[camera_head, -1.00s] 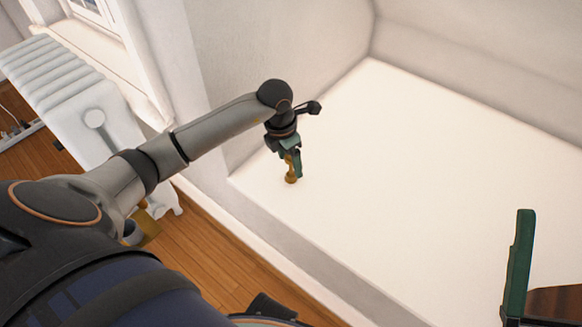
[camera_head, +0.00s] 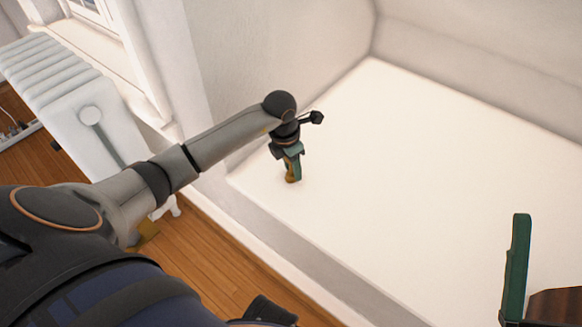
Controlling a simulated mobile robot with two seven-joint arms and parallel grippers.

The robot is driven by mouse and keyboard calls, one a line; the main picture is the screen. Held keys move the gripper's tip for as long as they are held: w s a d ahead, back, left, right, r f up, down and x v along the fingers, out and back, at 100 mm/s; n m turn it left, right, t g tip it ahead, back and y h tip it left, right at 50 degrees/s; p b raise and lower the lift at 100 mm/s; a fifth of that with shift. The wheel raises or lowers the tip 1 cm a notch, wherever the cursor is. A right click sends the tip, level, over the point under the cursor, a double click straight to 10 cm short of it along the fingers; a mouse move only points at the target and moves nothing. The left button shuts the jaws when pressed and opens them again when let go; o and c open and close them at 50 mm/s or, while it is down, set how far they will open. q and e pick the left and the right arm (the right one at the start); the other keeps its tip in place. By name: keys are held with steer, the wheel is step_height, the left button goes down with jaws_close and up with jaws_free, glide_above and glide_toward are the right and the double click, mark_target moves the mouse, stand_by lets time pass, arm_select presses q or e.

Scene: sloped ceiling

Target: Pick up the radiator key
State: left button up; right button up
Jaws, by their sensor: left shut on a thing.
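The radiator key (camera_head: 290,174) is a small brass-coloured piece at the near left corner of the white ledge (camera_head: 400,190). My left gripper (camera_head: 293,170) points down over it and is shut on it, with green fingers covering most of the key. Only the key's lower part shows, at or very near the ledge surface; I cannot tell whether it touches. One green finger of my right gripper (camera_head: 516,268) shows at the lower right, above the ledge; its other finger is out of the picture.
A white radiator (camera_head: 75,105) stands at the left under the window, above a wooden floor (camera_head: 205,262). Pale walls border the ledge at the back and left. The middle of the ledge is clear.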

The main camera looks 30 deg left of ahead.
arm_select(q)
jaws_close()
steer(key=shift+r, duration=0.15)
arm_select(e)
steer(key=shift+r, duration=0.1)
arm_select(q)
steer(key=shift+r, duration=0.3)
step_height(320, 180, up, 2)
steer(key=shift+r+p, duration=0.15)
steer(key=shift+p, duration=0.8)
steer(key=s+a+r+p, duration=0.1)
steer(key=s+r+p, duration=0.4)
steer(key=s+r, duration=0.5)
steer(key=s, duration=0.4)
arm_select(e)
step_height(320, 180, up, 7)
steer(key=n, duration=0.1)
steer(key=shift+s+d, duration=0.15)
steer(key=shift+d, duration=0.2)
